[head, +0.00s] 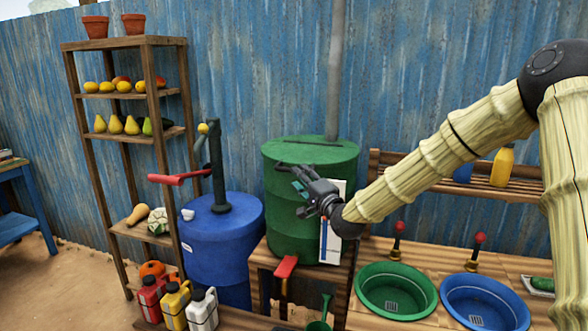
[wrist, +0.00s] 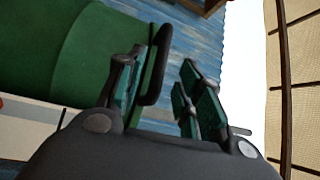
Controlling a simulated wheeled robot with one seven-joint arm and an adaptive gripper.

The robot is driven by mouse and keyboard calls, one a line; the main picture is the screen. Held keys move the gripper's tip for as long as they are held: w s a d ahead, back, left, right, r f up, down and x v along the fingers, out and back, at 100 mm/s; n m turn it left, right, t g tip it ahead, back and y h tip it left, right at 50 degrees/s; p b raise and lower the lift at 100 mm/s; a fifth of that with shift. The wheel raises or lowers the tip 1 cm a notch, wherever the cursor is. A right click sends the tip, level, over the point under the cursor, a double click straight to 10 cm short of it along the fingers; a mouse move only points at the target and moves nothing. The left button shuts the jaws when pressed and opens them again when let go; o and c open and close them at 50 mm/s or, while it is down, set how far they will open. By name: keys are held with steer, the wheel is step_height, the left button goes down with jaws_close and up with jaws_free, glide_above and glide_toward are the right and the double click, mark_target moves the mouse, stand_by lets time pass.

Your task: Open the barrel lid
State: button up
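A dark strip runs across the lid. My gripper (head: 303,198) is in front of the barrel's upper side, below the rim in the picture. In the wrist view the barrel (wrist: 35,50) fills the left side. A dark bar-like handle (wrist: 155,68) beside a green edge shows between my fingers, nearer the left one. My gripper (wrist: 160,92) is open there, with a clear gap before the right finger. I cannot tell whether a finger touches the handle.
A blue barrel (head: 222,255) with a hand pump stands left of the green one. A grey pipe (head: 335,70) rises behind it. Green (head: 397,290) and blue (head: 485,303) basins lie right. Jugs (head: 175,307) stand at front left. A red tap (head: 286,267) is below.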

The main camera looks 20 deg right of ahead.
steer(key=shift+p+x, duration=0.6)
steer(key=shift+x, duration=2.05)
jaws_close()
